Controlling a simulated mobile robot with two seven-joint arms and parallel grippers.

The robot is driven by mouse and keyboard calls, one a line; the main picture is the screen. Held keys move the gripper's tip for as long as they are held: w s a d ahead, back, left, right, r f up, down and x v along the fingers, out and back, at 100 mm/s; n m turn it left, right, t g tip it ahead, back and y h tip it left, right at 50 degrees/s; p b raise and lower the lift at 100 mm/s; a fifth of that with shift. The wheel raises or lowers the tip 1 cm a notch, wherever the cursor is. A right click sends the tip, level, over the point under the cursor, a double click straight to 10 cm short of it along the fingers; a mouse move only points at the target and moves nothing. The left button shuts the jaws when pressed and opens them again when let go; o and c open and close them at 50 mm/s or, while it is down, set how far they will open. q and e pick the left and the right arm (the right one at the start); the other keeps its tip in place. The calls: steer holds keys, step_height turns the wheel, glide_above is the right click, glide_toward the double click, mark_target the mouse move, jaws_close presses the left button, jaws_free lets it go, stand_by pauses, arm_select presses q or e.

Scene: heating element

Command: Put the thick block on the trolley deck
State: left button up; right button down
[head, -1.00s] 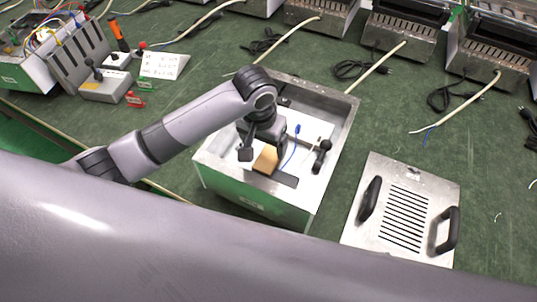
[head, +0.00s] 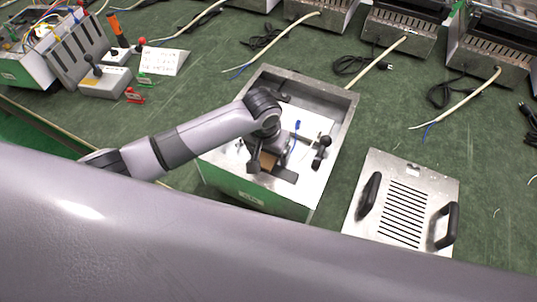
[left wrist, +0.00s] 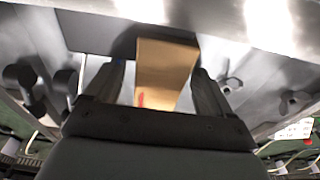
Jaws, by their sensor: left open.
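The thick block (head: 268,160) looks tan and wooden. It stands inside an open metal box with a green front (head: 250,195), partly covered by my left gripper (head: 267,157) in the head view. In the left wrist view the block (left wrist: 166,75) lies between the two fingers of my left gripper (left wrist: 160,69), which are apart with a gap showing on the left. A red mark shows low on the block. My right gripper is out of view. I see no trolley deck in these frames.
A slotted lid with two black handles (head: 402,205) lies on the green bench at right. Several cables lie behind.

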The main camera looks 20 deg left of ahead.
arm_select(q)
steer(key=shift+f, duration=0.1)
steer(key=c, duration=1.2)
step_height(320, 180, up, 20)
steer(key=shift+s+a+f+n, duration=0.3)
steer(key=shift+s+a, duration=0.55)
steer(key=shift+a, duration=0.85)
steer(key=shift+s+a+f+n, duration=0.1)
steer(key=shift+s+a+n, duration=0.55)
steer(key=shift+a, duration=1.05)
steer(key=shift+s+a+f+n, duration=0.15)
steer(key=shift+s+a, duration=0.9)
steer(key=shift+a, duration=0.65)
